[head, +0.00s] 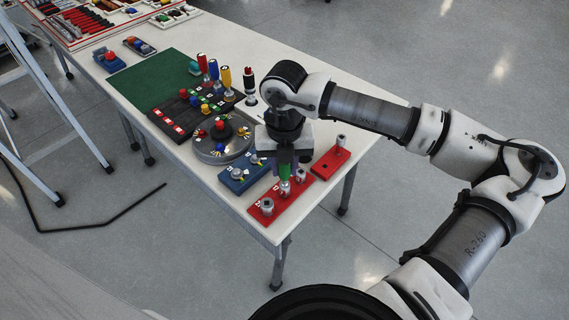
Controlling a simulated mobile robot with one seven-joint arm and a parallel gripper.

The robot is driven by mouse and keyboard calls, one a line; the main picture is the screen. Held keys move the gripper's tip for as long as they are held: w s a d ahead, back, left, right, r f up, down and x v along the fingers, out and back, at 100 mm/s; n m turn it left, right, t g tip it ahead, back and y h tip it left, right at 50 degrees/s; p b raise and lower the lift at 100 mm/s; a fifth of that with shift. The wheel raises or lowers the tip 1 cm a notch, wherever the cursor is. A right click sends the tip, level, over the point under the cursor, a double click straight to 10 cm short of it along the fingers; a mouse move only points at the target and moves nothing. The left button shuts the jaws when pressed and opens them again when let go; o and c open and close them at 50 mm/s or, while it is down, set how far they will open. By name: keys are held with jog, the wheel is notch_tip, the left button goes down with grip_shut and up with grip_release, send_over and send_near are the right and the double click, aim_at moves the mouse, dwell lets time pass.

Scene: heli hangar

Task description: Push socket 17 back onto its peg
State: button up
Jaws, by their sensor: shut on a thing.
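My gripper (287,173) points down over the red socket rail (313,182) at the near end of the table. It is shut on a small piece with a green upper part (285,172). A silver socket (285,188) shows right below the green part, at the rail. I cannot tell whether it is seated on a peg or just above one. Other silver sockets stand on the red rail, at its near end (267,206), close beside the gripper (300,176) and at its far end (341,141). White labels on the rail are too small to read, so I cannot confirm which is 17.
A blue rail (243,177) with silver fittings lies left of the red rail. Behind it stand a round tray (205,153) with coloured knobs, several upright handles (226,78) and a green mat (140,85). The table's near edge is close to the red rail.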

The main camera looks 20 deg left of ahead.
jog(key=shift+f+b, duration=0.6)
jog(key=shift+b, duration=0.45)
dwell(1.8)
jog(key=shift+r+p, duration=0.4)
jog(key=shift+r, duration=0.75)
jog(key=shift+r+p, duration=0.75)
jog(key=shift+r, duration=1.4)
